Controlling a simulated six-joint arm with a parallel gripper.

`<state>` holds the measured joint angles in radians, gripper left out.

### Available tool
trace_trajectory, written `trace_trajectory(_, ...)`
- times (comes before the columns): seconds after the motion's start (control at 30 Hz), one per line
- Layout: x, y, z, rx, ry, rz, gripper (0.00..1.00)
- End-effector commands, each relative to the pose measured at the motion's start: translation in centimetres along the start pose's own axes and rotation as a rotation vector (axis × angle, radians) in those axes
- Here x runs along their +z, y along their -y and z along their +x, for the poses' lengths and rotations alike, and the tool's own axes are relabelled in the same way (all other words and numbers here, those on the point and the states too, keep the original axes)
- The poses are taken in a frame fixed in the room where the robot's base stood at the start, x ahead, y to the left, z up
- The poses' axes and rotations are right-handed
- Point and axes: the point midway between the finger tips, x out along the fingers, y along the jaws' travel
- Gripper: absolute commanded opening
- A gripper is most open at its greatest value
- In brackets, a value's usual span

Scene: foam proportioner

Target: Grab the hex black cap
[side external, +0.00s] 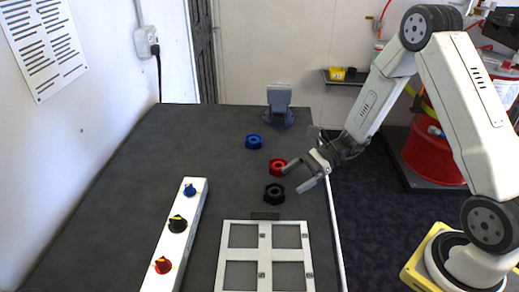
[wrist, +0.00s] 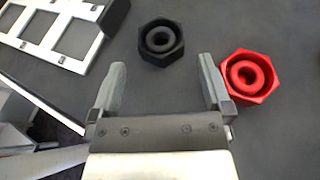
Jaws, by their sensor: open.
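The hex black cap (side external: 274,193) lies on the dark table, just beyond the white frame in the side view. In the wrist view the black cap (wrist: 161,42) lies ahead of the fingertips, near the middle of the gap between them. My gripper (side external: 294,178) is open and empty, above the right part of the table. In the wrist view my gripper's fingers (wrist: 160,68) are spread wide, with bare table between them. The cap is apart from both fingers.
A red hex cap (side external: 278,167) lies close to the right finger in the wrist view (wrist: 250,77). A blue cap (side external: 254,142) lies farther back. A white frame (side external: 223,262) is at the front. A white bar (side external: 186,222) with several knobs stands left. The left table area is clear.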

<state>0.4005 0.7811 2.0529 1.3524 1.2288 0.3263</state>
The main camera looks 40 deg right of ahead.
Motion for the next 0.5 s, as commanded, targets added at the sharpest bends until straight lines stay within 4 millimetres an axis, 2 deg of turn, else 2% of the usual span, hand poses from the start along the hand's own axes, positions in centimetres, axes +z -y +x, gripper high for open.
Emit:
trace_trajectory(0.33, 0.0, 0.0, 0.9, 0.001, -0.001, 0.000, 1.00)
trace_trajectory(0.5, 0.0, 0.0, 2.2, 0.003, -0.001, -0.001, 1.00)
